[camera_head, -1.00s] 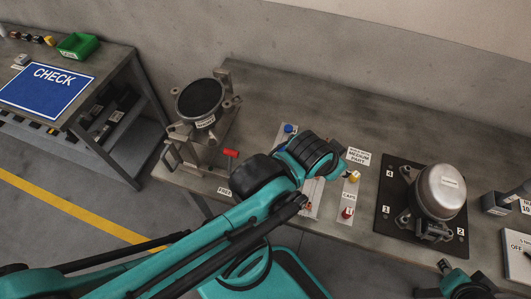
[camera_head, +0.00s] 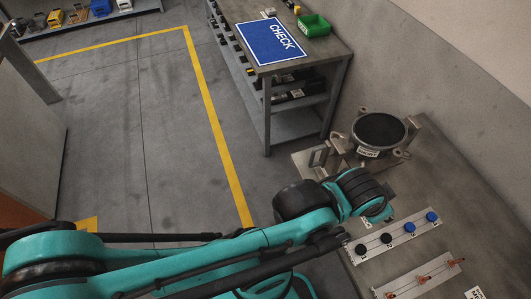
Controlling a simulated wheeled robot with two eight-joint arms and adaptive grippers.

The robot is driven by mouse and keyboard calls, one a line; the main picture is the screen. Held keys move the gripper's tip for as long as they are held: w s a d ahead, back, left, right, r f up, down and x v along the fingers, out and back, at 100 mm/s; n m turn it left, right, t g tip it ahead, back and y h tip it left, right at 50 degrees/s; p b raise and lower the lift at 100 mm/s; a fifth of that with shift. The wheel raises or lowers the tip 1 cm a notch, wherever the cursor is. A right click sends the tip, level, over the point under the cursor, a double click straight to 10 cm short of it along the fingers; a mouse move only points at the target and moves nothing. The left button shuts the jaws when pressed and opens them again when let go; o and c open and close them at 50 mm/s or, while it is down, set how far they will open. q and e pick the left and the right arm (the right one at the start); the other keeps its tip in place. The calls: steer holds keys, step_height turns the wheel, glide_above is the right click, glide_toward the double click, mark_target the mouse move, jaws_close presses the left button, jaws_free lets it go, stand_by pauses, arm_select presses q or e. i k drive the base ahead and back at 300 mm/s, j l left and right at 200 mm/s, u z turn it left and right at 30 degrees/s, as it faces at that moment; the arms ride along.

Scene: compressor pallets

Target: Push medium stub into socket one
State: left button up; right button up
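My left arm crosses from the left, and its wrist ends beside the metal fixture. The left gripper (camera_head: 380,213) points down and away under the wrist. Its fingers are hidden, so I cannot see whether it holds anything. My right gripper is out of view. A white strip (camera_head: 398,237) holds black plugs (camera_head: 373,248) and blue plugs (camera_head: 420,219). A second white strip (camera_head: 420,279) carries small orange-red pieces (camera_head: 423,278). I cannot identify the medium stub or socket one in this view.
The metal fixture (camera_head: 400,152) with a round black top (camera_head: 378,130) stands on the grey bench (camera_head: 440,180). Behind it is another table with a blue CHECK mat (camera_head: 271,40) and a green bin (camera_head: 314,26). Open floor (camera_head: 130,130) with yellow lines lies to the left.

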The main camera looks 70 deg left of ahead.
mark_target(421, 280)
steer(key=u, duration=1.75)
steer(key=l+z, duration=0.15)
steer(key=z, duration=0.3)
steer(key=k+l+z, duration=0.1)
steer(key=l+z, duration=0.15)
steer(key=z, duration=0.2)
steer(key=l+z, duration=0.15)
steer(key=z, duration=0.3)
